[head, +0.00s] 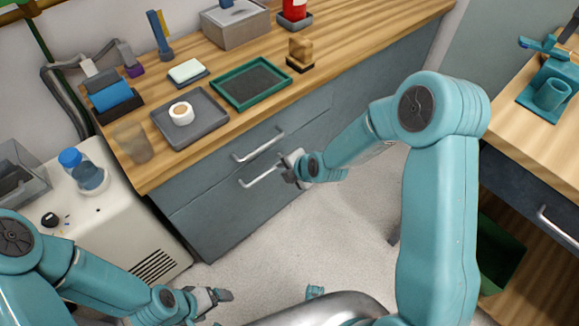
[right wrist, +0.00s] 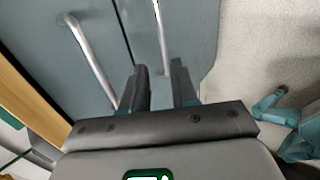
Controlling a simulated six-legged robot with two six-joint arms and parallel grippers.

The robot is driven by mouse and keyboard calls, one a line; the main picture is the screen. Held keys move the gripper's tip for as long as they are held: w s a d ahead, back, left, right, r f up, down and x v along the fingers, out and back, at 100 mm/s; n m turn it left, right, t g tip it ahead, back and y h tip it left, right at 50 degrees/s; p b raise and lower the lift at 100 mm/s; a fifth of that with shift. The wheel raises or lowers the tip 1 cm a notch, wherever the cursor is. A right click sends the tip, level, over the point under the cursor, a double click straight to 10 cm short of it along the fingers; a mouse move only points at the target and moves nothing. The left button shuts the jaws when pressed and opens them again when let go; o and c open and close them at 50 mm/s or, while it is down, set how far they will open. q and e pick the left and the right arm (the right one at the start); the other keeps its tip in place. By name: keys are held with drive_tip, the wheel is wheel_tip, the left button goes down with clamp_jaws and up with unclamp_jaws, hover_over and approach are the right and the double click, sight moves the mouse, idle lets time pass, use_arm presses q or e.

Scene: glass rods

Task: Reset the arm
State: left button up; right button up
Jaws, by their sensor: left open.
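My right gripper (head: 288,170) is in front of the drawer fronts, close to the right end of the lower drawer handle (head: 260,176). In the right wrist view its two dark fingers (right wrist: 160,82) stand apart with nothing clearly held. The end of a metal handle (right wrist: 161,40) shows near the fingertips; I cannot tell if they touch. My left gripper (head: 215,298) is low at the bottom of the head view, over the pale floor, in front of the white cabinet. It is open and looks empty.
The wooden counter (head: 350,50) bears a grey tray (head: 205,135) with a white roll, a green-rimmed tray (head: 228,98) and a glass beaker (head: 133,142). A blue-capped bottle (head: 88,176) stands on the white cabinet (head: 125,225). A side bench (head: 525,140) is at right. The drawers look closed.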

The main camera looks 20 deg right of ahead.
drive_tip(key=shift+v, duration=0.75)
drive_tip(key=shift+s, duration=0.1)
drive_tip(key=s+a+m+g+p, duration=0.2)
drive_tip(key=s+m+p, duration=0.1)
drive_tip(key=s+m, duration=0.4)
drive_tip(key=s+a+f+m+g+p, duration=0.1)
drive_tip(key=s+m+p, duration=0.3)
drive_tip(key=s+m, duration=0.4)
drive_tip(key=s+a+m+g+y+p, duration=0.1)
drive_tip(key=s+a+m+g+p, duration=0.2)
drive_tip(key=s+m, duration=0.5)
drive_tip(key=shift+s+f+m+g+p, duration=0.2)
drive_tip(key=shift+m+g+p, duration=0.2)
drive_tip(key=shift+m+g, duration=0.15)
